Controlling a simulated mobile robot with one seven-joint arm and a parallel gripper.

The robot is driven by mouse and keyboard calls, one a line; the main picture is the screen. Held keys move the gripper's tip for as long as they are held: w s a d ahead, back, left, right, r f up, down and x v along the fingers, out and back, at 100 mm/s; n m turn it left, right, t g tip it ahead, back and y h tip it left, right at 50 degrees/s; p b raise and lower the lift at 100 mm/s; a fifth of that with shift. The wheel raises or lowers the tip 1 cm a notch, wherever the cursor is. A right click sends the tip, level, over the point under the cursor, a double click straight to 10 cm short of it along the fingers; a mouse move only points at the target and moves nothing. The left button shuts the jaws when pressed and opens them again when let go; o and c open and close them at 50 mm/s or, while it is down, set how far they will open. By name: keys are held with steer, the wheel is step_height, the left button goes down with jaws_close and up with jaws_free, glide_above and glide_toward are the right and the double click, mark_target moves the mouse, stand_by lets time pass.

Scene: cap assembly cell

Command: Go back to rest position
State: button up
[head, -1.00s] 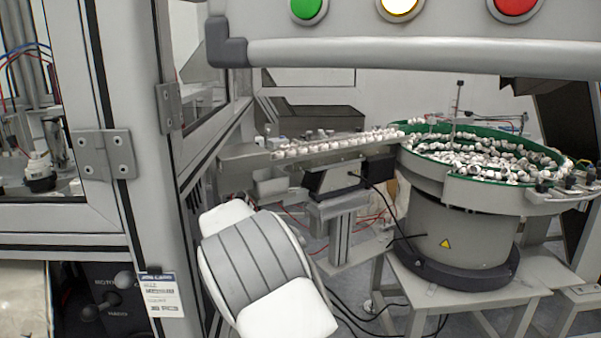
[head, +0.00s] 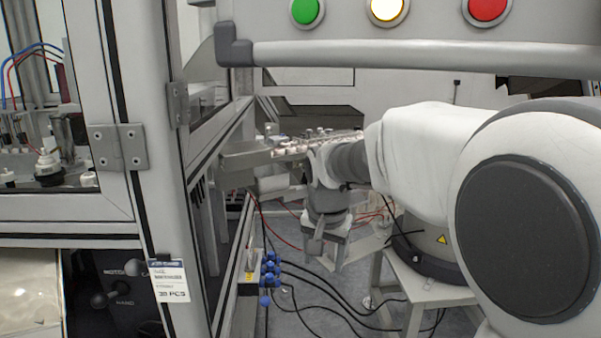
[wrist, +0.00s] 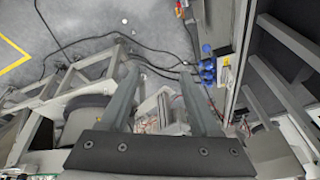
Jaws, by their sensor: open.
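My gripper (wrist: 160,72) is open and empty in the wrist view. Its two long grey fingers stand apart over the floor, cables and metal frames. In the head view my white arm reaches in from the right edge, bent, with its wrist near the middle. My gripper (head: 318,238) hangs there below the wrist, pointing down, in front of the feeder rail's stand. The arm hides the feeder bowl's top and much of its body. No object is held.
A feeder rail (head: 245,157) carries small white parts behind my wrist. The framed machine cabinet (head: 150,215) stands at left, with blue fittings (head: 268,270) beside it. A panel (head: 420,54) with green, yellow and red buttons spans the top. Cables lie on the floor.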

steer(key=s+d+r+n+t, duration=0.15)
steer(key=s+d, duration=0.35)
steer(key=s, duration=0.7)
steer(key=s+d+r+n+t, duration=0.1)
steer(key=s+d+n, duration=0.25)
steer(key=s, duration=0.85)
step_height(320, 180, up, 12)
steer(key=d+p, duration=0.1)
steer(key=p, duration=1.1)
steer(key=shift+s+f+m, duration=0.2)
steer(key=shift+s+m, duration=0.05)
steer(key=shift+m, duration=0.05)
steer(key=shift+w+f+g, duration=0.1)
steer(key=shift+f+g, duration=0.05)
steer(key=shift+g, duration=0.1)
